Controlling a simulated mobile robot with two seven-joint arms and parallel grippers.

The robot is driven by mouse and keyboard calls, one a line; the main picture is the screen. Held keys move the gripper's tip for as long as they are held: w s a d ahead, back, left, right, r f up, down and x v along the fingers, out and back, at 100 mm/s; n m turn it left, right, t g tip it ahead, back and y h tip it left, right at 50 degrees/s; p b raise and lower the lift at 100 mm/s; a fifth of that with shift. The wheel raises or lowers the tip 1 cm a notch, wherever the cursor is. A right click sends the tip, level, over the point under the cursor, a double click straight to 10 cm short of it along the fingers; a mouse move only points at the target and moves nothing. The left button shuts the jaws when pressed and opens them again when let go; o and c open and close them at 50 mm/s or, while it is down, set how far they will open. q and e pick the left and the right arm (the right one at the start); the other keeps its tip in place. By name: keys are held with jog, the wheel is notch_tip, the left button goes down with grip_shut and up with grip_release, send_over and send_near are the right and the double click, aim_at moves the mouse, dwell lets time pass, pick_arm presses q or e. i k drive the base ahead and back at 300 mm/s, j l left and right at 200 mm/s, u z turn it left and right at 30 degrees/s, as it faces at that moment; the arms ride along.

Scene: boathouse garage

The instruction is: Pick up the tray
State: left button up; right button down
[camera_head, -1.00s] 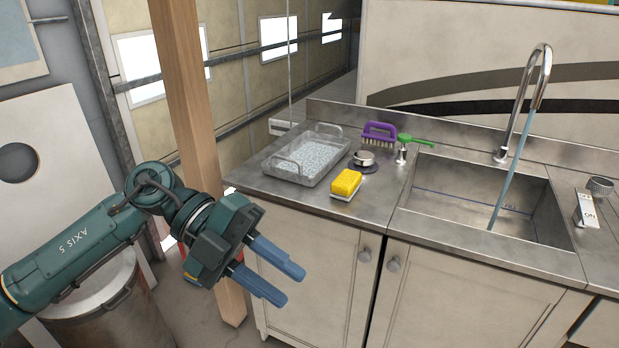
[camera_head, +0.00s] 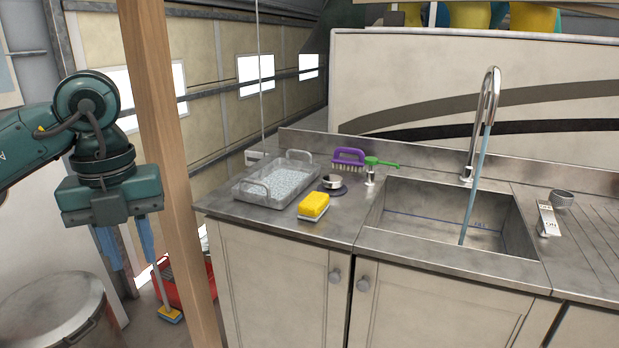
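The tray (camera_head: 262,197) is grey metal with a raised handle at each of two opposite ends. It sits flat on the left part of the steel counter, and its floor looks pale and speckled. My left gripper (camera_head: 134,264) points downward at the left of the view, with its two blue fingers apart and nothing between them. It is well to the left of the tray and apart from it, with a wooden post between them in the picture. My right gripper is not in view.
The wooden post (camera_head: 165,130) stands between my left arm and the counter (camera_head: 345,232). The sink (camera_head: 450,212) lies to the right.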

aim_at(273, 186)
jog(key=i+j+z, duration=0.15)
jog(key=i+z, duration=0.3)
jog(key=i+j+z, duration=0.55)
jog(key=j+z, duration=0.25)
jog(key=j, duration=0.25)
jog(key=j+z, duration=0.35)
jog(key=j, duration=0.25)
jog(key=i, duration=0.05)
